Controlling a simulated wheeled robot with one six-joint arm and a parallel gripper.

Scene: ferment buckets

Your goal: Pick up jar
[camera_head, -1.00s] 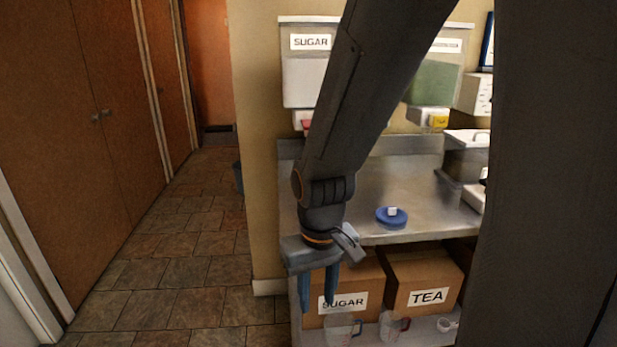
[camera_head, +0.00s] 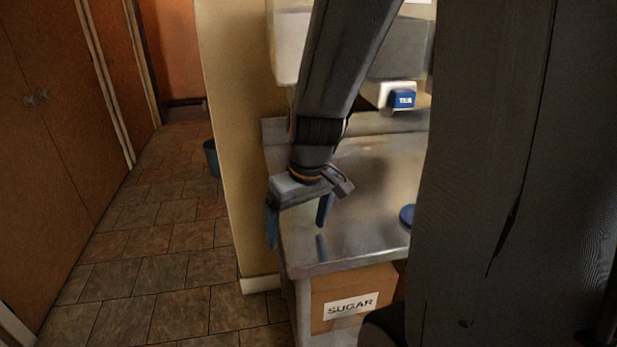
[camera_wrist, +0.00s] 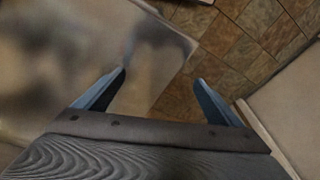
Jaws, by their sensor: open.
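No jar is clearly recognisable in the current views. My gripper (camera_head: 298,232) is open, with its two blue fingers apart and nothing between them. It points down at the left front edge of the metal counter (camera_head: 350,236), one finger over the counter and the other out past its side. In the wrist view my gripper (camera_wrist: 160,90) shows empty fingers, with the blurred counter below at left and floor tiles at right. A blue lid-like round thing (camera_head: 407,215) on the counter is partly hidden behind my own dark body part.
A cardboard box labelled SUGAR (camera_head: 345,303) sits under the counter. A dark bucket (camera_head: 211,158) stands on the floor beside the wall end. The tiled floor (camera_head: 170,245) at left is clear.

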